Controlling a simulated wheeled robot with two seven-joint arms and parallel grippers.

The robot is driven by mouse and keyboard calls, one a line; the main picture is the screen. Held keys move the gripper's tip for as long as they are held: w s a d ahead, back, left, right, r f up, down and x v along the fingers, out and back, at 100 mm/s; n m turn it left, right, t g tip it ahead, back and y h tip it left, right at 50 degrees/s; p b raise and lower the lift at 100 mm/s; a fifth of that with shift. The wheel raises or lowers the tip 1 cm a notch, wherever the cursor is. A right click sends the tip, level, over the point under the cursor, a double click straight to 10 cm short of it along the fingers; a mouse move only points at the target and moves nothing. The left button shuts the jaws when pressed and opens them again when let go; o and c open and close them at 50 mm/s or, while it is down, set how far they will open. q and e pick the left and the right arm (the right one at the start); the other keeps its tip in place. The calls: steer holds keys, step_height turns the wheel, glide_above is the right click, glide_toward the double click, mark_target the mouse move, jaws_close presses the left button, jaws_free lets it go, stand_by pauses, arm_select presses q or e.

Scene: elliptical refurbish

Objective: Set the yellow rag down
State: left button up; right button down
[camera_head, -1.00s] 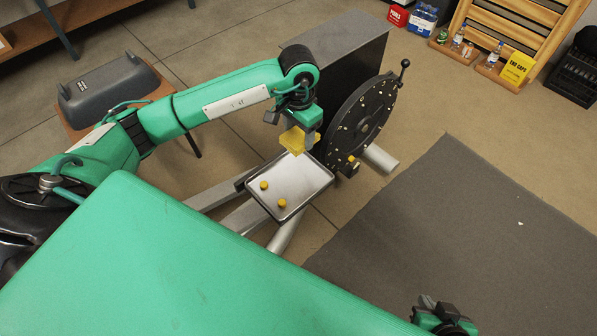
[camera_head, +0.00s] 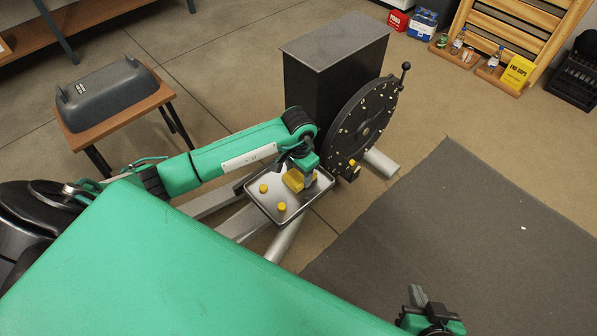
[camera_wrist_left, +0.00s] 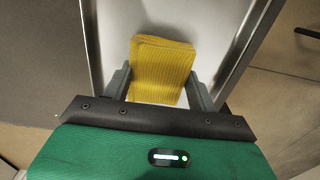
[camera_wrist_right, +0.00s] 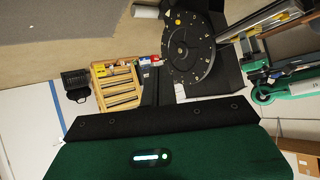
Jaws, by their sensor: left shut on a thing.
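The yellow rag (camera_head: 293,180) is a folded, ribbed block, held at the upper part of the grey metal tray (camera_head: 262,203). In the left wrist view the rag (camera_wrist_left: 161,70) sits between the two fingers of my left gripper (camera_wrist_left: 161,88), over the tray floor (camera_wrist_left: 117,30). My left gripper (camera_head: 300,182) is shut on it. Whether the rag's underside touches the tray I cannot tell. My right gripper (camera_head: 418,297) is low at the right, away from the tray; its fingers' opening is not clear.
Two small yellow knobs (camera_head: 263,188) (camera_head: 282,206) lie in the tray. A black disc with a handle (camera_head: 362,125) and a dark box (camera_head: 318,85) stand behind it. A stool with a grey shell (camera_head: 105,92) is at left. A dark mat (camera_head: 450,220) lies clear at right.

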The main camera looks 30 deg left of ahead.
arm_select(q)
steer(key=shift+f, duration=0.1)
steer(key=o, duration=0.9)
steer(key=shift+o, duration=0.2)
